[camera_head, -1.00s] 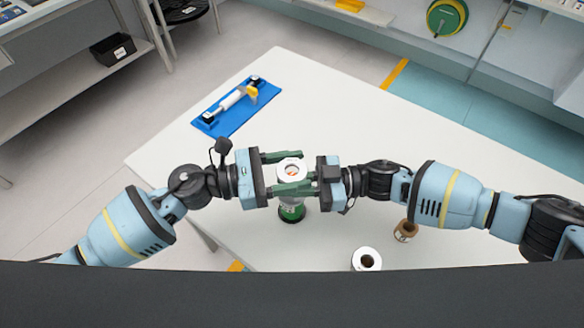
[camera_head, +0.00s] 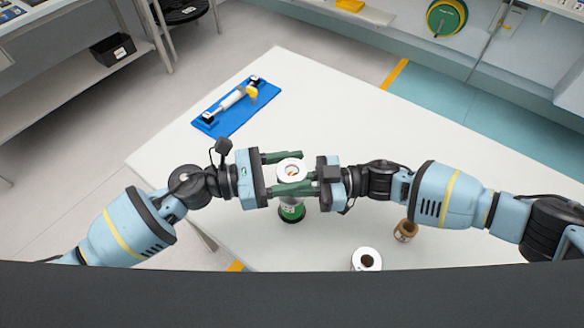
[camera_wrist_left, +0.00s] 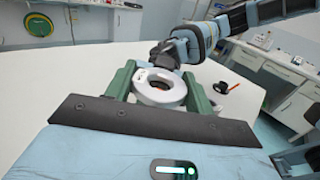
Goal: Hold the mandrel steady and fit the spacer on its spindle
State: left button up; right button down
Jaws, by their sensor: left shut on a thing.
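The green mandrel (camera_head: 291,211) stands upright on the white table with its dark foot down. The white ring-shaped spacer (camera_head: 291,171) is over its top, and something reddish shows in its hole. The spacer also shows in the left wrist view (camera_wrist_left: 160,89), between my green fingers. My left gripper (camera_head: 287,172) is shut on the mandrel, its fingers on either side. My right gripper (camera_head: 308,182) is close against the spacer from the right. Its fingertips are largely hidden, so I cannot tell whether it grips. How far down the spacer sits is hidden too.
A blue board (camera_head: 228,122) with a white roller lies at the back left of the table (camera_head: 340,110). A white roll (camera_head: 366,259) and a small brown ring (camera_head: 405,231) stand at the front right. The table behind the grippers is clear.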

aim_at(292, 180)
pick_arm(q)
jog(key=shift+f, duration=1.6)
dwell(0.3)
jog(key=shift+r, duration=1.2)
jog(key=shift+f, duration=1.4)
dwell(1.1)
jog(key=o, duration=1.1)
jog(key=shift+c, duration=0.2)
